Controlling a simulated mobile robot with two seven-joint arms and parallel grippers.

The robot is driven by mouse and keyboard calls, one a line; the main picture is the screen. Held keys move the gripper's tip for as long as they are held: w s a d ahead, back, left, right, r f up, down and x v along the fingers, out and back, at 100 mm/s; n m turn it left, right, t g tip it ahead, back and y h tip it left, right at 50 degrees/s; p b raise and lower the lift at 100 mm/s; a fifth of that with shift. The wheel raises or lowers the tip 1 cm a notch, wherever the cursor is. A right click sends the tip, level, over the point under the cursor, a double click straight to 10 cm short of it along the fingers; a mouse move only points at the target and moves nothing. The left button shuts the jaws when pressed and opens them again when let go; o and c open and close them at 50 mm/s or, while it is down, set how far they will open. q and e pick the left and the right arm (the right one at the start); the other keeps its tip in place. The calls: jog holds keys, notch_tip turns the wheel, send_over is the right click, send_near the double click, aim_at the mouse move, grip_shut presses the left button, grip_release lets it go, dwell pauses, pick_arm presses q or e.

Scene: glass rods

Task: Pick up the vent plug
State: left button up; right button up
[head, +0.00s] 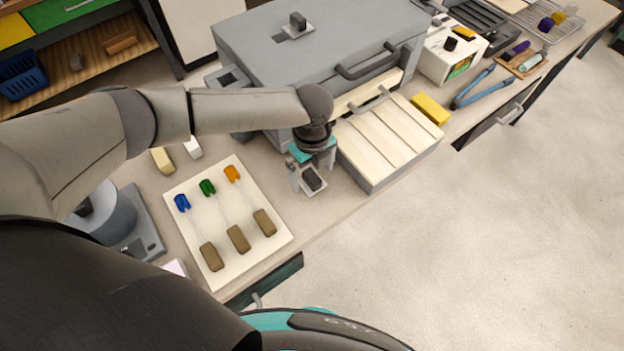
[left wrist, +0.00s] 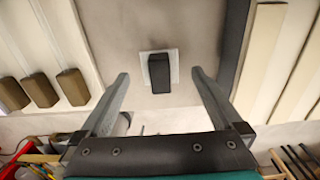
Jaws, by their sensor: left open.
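A dark block-shaped plug (head: 312,179) stands on a small pale square pad on the bench, in front of the kiln. I take it for the vent plug. In the left wrist view it shows as a dark upright block (left wrist: 159,71) on the pale pad (left wrist: 173,56). My left gripper (head: 311,170) is open above it, pointing down. In the left wrist view the two fingers (left wrist: 160,74) stand apart on either side of the plug, with a gap on each side. A similar dark knob (head: 298,20) sits on the kiln lid. My right gripper is not in view.
The grey kiln (head: 310,60) stands behind my left arm. Ribbed cream panels (head: 385,140) lie right of the plug. A white board (head: 250,235) with blue, green and orange-tipped rods and brown blocks lies to the left. A yellow block (head: 430,109) and blue tongs (head: 474,87) lie farther right.

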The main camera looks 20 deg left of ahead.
pick_arm(q)
notch_tip(320, 180, down, 2)
jog(key=shift+f, duration=0.1)
jog(key=c, duration=1.5)
